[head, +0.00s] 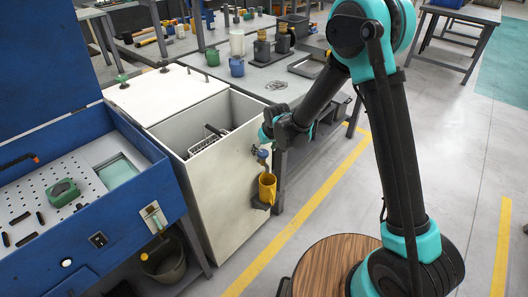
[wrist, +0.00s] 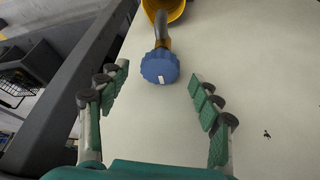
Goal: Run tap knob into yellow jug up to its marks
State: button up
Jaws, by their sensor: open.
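The blue tap knob (head: 262,153) is on the front of a white cabinet (head: 228,195). The yellow jug (head: 267,187) stands upright below it on a small dark ledge. My gripper (head: 265,133) is just above the knob in the head view. In the wrist view, my gripper (wrist: 160,73) is open and empty. The round blue knob (wrist: 159,66), with a white mark on it, appears between the spread fingertips, and neither finger touches it. Part of the yellow jug (wrist: 165,8) shows at the top edge, past the grey tap spout. The jug's marks and any water level cannot be made out.
A blue workbench (head: 165,190) with a pegboard stands at the left, and a dark bucket (head: 163,262) is under it. The cabinet's top is partly open over a dark rack. A grey table (head: 255,80) with jars and cups is behind.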

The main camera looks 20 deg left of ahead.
jog(key=shift+x, duration=0.8)
jog(key=c, duration=1.2)
